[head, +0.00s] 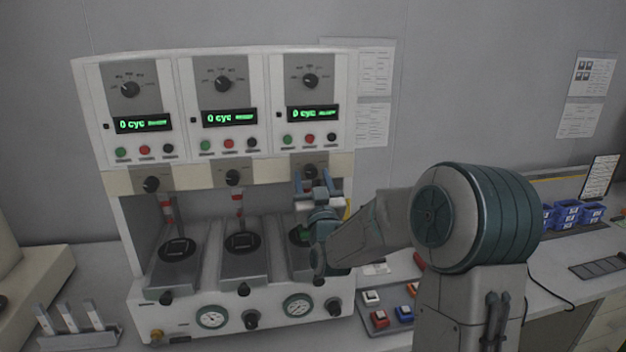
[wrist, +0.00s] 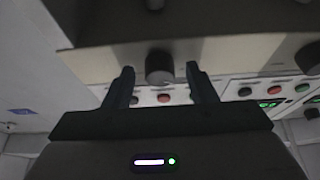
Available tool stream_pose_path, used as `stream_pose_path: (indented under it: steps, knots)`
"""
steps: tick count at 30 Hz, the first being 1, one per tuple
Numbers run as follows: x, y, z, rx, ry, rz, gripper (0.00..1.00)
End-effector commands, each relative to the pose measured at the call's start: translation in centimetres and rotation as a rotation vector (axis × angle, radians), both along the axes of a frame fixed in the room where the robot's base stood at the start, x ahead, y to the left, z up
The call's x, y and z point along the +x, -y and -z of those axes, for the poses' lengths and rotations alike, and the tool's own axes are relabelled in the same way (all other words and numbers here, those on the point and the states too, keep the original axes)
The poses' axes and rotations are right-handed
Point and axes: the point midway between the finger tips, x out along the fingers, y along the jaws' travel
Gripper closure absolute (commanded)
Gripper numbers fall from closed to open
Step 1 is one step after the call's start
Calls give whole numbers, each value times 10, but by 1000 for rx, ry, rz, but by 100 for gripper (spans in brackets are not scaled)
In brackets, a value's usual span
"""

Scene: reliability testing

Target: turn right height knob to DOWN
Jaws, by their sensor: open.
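The right height knob (head: 310,171) is a dark round knob on the beige strip under the right-hand display. In the wrist view the knob (wrist: 159,67) sits between my two fingers. My gripper (head: 313,182) is open just in front of and below the knob, with one finger to each side. In the wrist view my gripper (wrist: 161,78) shows a gap between each finger and the knob. I cannot tell which way the knob's pointer faces, and no DOWN label is readable.
The middle height knob (head: 232,177) and left height knob (head: 151,184) are on the same strip. Red, green and black buttons (head: 308,138) sit just above. My arm covers the right station's tray.

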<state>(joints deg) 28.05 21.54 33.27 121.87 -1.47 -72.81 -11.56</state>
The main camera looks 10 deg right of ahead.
Motion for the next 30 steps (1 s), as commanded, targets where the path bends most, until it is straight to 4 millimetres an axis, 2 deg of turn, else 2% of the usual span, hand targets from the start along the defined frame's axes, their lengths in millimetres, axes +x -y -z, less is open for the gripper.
stream_pose_path:
  steps: [1, 2, 6, 18, 30]
  knots:
    - [0, 0, 0, 0, 0, 0, 49]
    - [0, 0, 0, 0, 0, 0, 54]
    - [0, 0, 0, 0, 0, 0, 93]
    - [-1, -1, 3, 40, 3, 0, 93]
    - [-1, -5, 5, 289, 8, -4, 93]
